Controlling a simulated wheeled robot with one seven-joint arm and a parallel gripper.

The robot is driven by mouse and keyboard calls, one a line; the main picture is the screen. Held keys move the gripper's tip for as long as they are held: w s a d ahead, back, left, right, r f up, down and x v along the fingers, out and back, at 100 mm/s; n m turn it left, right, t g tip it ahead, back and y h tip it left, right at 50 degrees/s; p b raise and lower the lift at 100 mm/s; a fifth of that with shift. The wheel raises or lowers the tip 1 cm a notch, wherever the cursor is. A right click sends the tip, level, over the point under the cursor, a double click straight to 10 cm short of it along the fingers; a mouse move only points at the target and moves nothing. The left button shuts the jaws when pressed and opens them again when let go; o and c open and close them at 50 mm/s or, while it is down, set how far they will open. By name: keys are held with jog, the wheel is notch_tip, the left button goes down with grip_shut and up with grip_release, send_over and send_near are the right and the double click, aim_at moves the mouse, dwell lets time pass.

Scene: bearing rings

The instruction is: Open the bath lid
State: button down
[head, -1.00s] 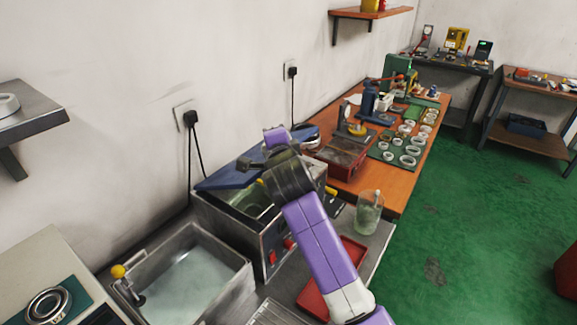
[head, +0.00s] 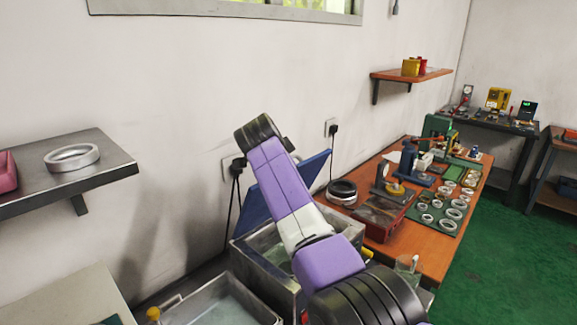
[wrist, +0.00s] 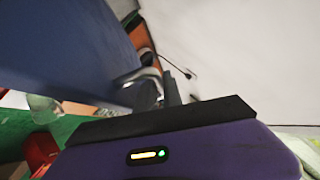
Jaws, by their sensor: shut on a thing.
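The blue bath lid (head: 316,172) is raised in the head view, tilted steeply up at the back of the metal bath (head: 262,270). Its middle is hidden behind my purple arm. The bath's opening shows below it. In the wrist view the blue lid (wrist: 60,50) fills the upper left. My gripper (wrist: 160,92) is shut on the lid's metal handle, which is blurred there. In the head view my gripper is hidden behind my own arm.
An open metal tank (head: 225,305) stands left of the bath. A glass beaker (head: 405,268) is to its right. The orange bench (head: 440,240) holds several rings and tools. A wall shelf (head: 110,168) with a ring (head: 72,157) juts out at left.

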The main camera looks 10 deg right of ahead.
jog(key=shift+w+a+r+h, duration=0.15)
jog(key=shift+w+a+h, duration=0.2)
jog(key=shift+w, duration=0.2)
jog(key=shift+a, duration=0.1)
jog(key=c, duration=1.8)
grip_release()
jog(key=shift+g, duration=0.3)
jog(key=shift+o, duration=0.2)
jog(key=shift+s, duration=0.1)
jog(key=shift+b+v, duration=1.1)
jog(key=shift+v, duration=2.7)
